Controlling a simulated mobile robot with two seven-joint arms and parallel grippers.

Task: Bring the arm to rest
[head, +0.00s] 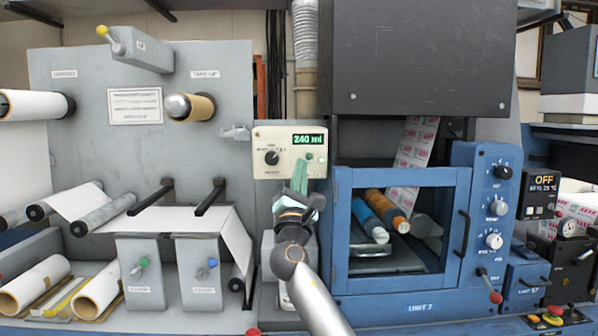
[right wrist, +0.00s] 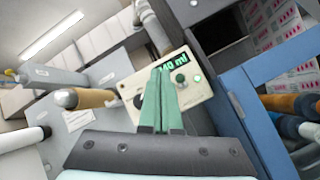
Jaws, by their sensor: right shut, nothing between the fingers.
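My right gripper (head: 300,168) has green fingers, closed together with nothing between them. It is in front of the lower right part of the cream control box (head: 262,140), which has a black knob and a green readout that looks like "240". My right arm rises to it from the bottom middle of the head view. In the right wrist view the gripper's fingers (right wrist: 162,75) point up at the same box (right wrist: 190,62), covering part of its face. I cannot tell whether the fingertips touch the box. My left gripper is not in view.
A blue-framed window unit (head: 405,285) with rollers stands close to the right of my arm. A grey rewinder panel (head: 75,130) with rolls and a take-up spindle (head: 190,106) is to the left. Clamp blocks (head: 140,262) and loose rolls (head: 97,292) sit lower left.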

